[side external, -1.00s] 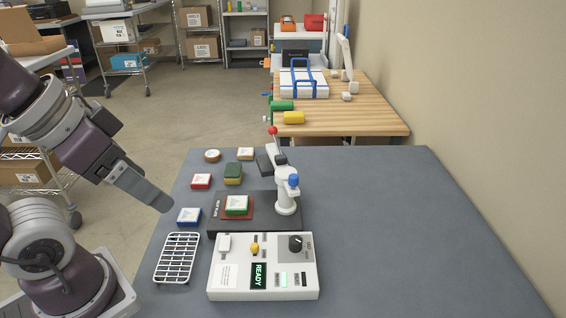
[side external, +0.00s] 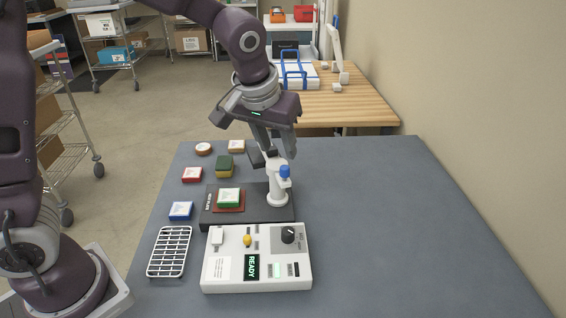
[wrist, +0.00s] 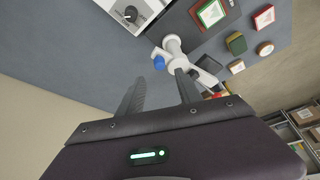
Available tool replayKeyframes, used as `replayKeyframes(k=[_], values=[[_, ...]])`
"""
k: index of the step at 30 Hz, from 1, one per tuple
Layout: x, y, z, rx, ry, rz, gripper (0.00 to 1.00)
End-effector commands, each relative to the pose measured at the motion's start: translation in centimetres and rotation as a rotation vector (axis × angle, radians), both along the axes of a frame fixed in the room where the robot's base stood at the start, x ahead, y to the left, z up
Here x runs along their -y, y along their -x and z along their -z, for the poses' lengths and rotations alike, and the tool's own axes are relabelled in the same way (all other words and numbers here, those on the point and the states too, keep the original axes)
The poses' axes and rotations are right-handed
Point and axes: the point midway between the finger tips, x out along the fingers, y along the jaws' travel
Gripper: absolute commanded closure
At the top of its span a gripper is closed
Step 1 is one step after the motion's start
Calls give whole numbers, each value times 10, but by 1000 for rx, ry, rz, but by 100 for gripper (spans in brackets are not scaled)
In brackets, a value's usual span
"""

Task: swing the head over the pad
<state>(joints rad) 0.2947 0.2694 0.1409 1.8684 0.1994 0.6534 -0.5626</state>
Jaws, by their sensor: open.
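The press has a white post (side external: 277,192) with a blue knob (side external: 285,171) on a black base. Its dark head (side external: 257,158) points to the back, away from the red pad (side external: 240,207). On the pad sits a green-edged tile (side external: 229,197). My gripper (side external: 277,153) is open above and behind the post, close to the swing arm; I cannot tell if it touches. In the wrist view my fingers (wrist: 159,76) are apart, with the white swing arm (wrist: 204,78) beside the right finger. The red ball handle is hidden in the side view.
A control box (side external: 257,265) reading READY stands in front of the base, with a wire rack (side external: 170,252) to its left. Blue (side external: 181,211) and red (side external: 192,174) tiles, a green-yellow block (side external: 224,166) and round and square pieces lie left. The table's right side is clear.

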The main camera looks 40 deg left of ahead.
Motion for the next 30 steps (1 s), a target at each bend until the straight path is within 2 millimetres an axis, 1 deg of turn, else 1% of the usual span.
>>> replayKeyframes(k=[6,10,14,20,21,22,26,27,30], values=[[-4,-15,37,-6,-2,-5,58],[-6,-23,57,-5,-2,-3,58],[-7,-26,66,-3,-1,-3,58],[-7,-27,66,-2,-1,-3,58],[-7,-27,66,-2,-1,-3,60],[-7,-27,66,-2,-1,-3,66],[-7,-27,66,-2,-1,-3,92],[-7,-27,66,-2,-1,-3,100],[-7,-27,66,-2,-1,-3,100]])
